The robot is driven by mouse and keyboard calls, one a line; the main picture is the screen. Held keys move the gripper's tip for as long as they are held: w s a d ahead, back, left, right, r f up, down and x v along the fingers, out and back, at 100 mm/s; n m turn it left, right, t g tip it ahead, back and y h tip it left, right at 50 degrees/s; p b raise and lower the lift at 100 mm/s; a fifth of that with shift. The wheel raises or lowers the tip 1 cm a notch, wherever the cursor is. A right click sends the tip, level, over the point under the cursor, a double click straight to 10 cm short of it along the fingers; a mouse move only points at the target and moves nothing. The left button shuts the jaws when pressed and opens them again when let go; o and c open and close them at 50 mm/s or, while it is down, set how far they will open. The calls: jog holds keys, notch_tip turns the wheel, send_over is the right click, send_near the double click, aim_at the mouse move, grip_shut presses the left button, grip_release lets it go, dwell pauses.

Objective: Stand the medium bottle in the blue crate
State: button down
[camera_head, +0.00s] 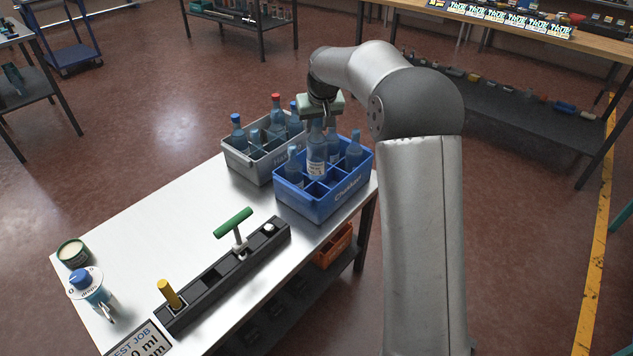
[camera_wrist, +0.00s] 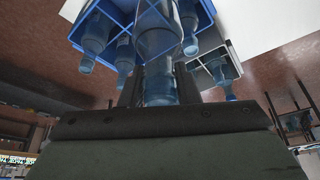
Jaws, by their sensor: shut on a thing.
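My gripper (camera_head: 321,112) is above the blue crate (camera_head: 325,212), shut on the neck of a blue bottle with a pale label (camera_head: 316,152). The bottle is upright over the crate's middle. Whether its base is inside a compartment or just above the dividers, I cannot tell. In the wrist view the held bottle (camera_wrist: 158,45) stands between the fingers (camera_wrist: 158,88), with the blue crate (camera_wrist: 207,14) beyond it. Other blue bottles stand in the crate, one at the left (camera_head: 293,165) and one at the right (camera_head: 353,150). The front compartments look empty.
A grey crate (camera_head: 250,170) with several bottles, one red-capped (camera_head: 276,108), stands close behind and left of the blue crate. A black rack (camera_head: 225,275) with a green T-handle (camera_head: 233,222) lies in front. A can (camera_head: 72,253) and a blue-capped container (camera_head: 85,285) stand at the left.

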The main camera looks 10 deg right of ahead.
aim_at(316, 165)
notch_tip(316, 165, down, 14)
jog(key=shift+r, duration=0.1)
dwell(0.4)
jog(key=c, duration=1.1)
grip_release()
